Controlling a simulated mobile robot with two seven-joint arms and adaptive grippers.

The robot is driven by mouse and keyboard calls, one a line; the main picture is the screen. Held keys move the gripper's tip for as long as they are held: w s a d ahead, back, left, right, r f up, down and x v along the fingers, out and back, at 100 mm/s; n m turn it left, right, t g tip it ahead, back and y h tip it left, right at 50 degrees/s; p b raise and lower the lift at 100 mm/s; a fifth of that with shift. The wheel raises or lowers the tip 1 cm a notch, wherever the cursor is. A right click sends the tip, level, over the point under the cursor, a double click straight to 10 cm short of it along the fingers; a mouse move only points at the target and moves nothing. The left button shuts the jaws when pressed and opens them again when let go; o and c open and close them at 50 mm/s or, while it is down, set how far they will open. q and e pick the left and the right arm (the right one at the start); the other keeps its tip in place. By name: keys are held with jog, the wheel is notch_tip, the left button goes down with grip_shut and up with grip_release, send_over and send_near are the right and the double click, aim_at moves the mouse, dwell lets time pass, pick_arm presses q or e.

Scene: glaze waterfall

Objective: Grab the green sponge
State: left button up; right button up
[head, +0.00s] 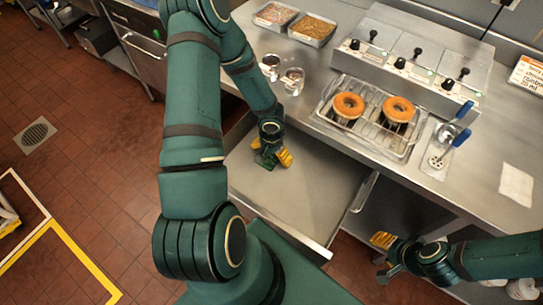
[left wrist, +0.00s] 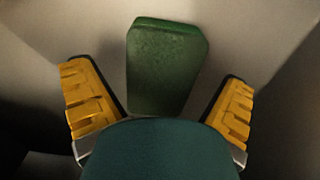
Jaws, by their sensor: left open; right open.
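The green sponge (left wrist: 166,68) lies on a pale surface in the left wrist view, between the two yellow fingers of my left gripper (left wrist: 157,80). There is a gap on each side, and the fingers do not appear to touch it. In the head view my left gripper (head: 271,154) is low inside the open metal drawer (head: 308,190), fingers down; the sponge cannot be told clearly from the gripper there. My right gripper (head: 383,256) is open and empty, in front of the counter at the lower right.
The steel counter (head: 490,160) holds a wire rack (head: 365,133) with two donuts (head: 398,109), a control box (head: 410,62), blue-handled tools (head: 461,138) and two topping trays (head: 313,30). The drawer's walls stand around my left gripper.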

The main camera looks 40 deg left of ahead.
pick_arm(q)
jog(key=c, duration=0.8)
jog(key=shift+c, duration=0.2)
jog(key=shift+r, duration=0.15)
